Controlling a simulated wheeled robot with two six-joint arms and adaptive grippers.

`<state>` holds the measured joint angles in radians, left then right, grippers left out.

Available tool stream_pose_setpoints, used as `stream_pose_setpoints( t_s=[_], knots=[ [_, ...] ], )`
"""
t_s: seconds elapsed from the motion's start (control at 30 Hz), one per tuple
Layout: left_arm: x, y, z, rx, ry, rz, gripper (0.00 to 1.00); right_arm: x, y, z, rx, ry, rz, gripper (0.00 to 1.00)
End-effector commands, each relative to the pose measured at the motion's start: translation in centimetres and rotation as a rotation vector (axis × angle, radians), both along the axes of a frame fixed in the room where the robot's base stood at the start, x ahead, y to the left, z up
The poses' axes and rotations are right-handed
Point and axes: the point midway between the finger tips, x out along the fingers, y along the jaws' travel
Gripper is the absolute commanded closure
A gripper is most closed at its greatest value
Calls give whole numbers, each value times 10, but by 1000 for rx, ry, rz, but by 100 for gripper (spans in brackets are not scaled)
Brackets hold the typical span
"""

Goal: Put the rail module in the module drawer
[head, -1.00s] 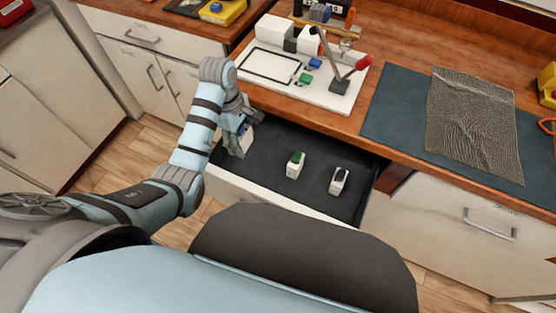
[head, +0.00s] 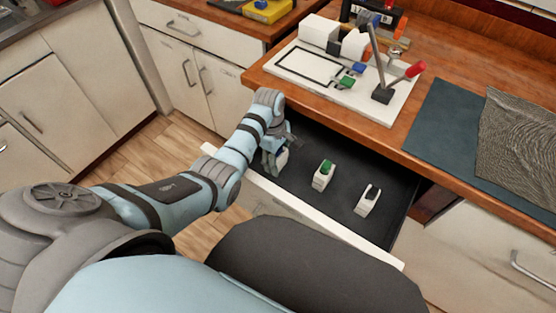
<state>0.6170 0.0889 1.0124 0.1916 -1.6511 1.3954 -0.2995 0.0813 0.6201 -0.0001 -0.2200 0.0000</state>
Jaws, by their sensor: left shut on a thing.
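The module drawer (head: 338,205) is pulled open below the worktop, with a dark lined floor. My left gripper (head: 274,166) is low in the left end of the drawer, shut on a small white rail module (head: 283,157). The fingers hide much of this module, and I cannot tell whether it touches the drawer floor. A white module with a green top (head: 324,175) and one with a black top (head: 368,200) stand in the drawer to the right, apart from the gripper. My right gripper is out of view.
A white board (head: 312,75) on the worktop bears white blocks, blue and green parts and a red-tipped lever (head: 414,70). A dark mat (head: 440,125) with a grey textured cloth (head: 520,150) lies to the right. Drawer floor between the modules is clear.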

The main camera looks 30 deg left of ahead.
Motion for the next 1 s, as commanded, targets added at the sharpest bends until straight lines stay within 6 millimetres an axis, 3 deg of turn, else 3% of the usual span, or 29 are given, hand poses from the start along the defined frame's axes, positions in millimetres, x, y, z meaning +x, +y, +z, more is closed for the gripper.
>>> stream_pose_setpoints(
  t_s=[0.13, 0.17, 0.27, 0.63, 0.9, 1.0],
  knots=[
    [0, 0, -2, 0, 0, 0, 83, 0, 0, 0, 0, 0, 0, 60],
    [0, 0, -2, 0, 0, 0, 44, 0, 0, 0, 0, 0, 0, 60],
    [0, 0, -2, 0, 0, 0, 28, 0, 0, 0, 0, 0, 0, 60],
    [0, 0, 3, 0, -1, 0, 27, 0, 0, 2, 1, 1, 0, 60],
    [1, 7, 62, 0, -2, -1, 27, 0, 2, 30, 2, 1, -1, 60],
    [2, 8, 74, 0, -1, 0, 27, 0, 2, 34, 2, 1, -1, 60]
  ],
)
